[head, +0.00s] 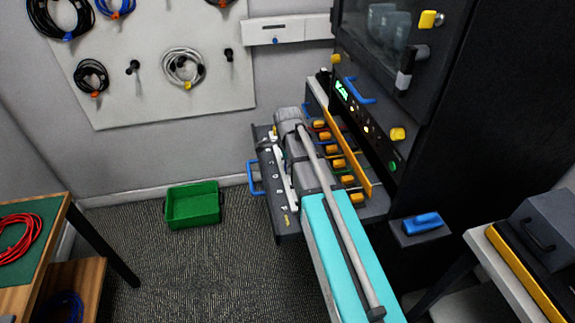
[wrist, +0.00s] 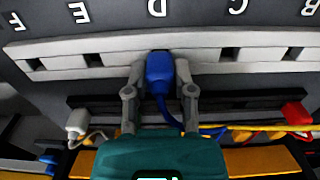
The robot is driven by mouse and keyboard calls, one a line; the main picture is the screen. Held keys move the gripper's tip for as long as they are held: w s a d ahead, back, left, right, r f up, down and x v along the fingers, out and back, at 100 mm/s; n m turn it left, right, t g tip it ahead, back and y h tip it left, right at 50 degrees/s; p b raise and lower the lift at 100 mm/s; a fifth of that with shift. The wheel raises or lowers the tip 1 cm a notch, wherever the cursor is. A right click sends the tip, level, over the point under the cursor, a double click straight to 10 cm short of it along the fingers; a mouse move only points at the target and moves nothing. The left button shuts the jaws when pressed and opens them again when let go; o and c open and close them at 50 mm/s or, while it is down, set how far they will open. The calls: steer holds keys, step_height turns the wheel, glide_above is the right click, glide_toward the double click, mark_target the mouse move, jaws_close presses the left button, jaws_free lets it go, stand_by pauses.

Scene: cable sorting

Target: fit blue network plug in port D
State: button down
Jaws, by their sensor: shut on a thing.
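In the wrist view my gripper (wrist: 160,78) is shut on the blue network plug (wrist: 160,72), one finger on each side of it. A blue cable (wrist: 171,115) hangs from the plug back towards my gripper's teal body. The plug is at the pale port strip (wrist: 120,52), in line with the letter D (wrist: 157,8) on the dark panel. It covers the opening there, so I cannot tell whether its tip is inside or just in front. Dark openings show to both sides, below the letters E and C. In the head view my arm hides the plug.
A white plug (wrist: 77,121) and a red plug (wrist: 297,113) lie near the strip with yellow and red cables. In the head view a dark cabinet (head: 460,130) stands close on the right. A green bin (head: 193,205) stands on the floor to the left.

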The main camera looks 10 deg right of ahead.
stand_by(0.3)
steer(key=shift+c, duration=1.9)
jaws_free()
steer(key=o, duration=0.4)
steer(key=shift+r, duration=0.15)
steer(key=shift+r+p, duration=3.35)
steer(key=shift+p, duration=0.15)
steer(key=shift+s, duration=0.1)
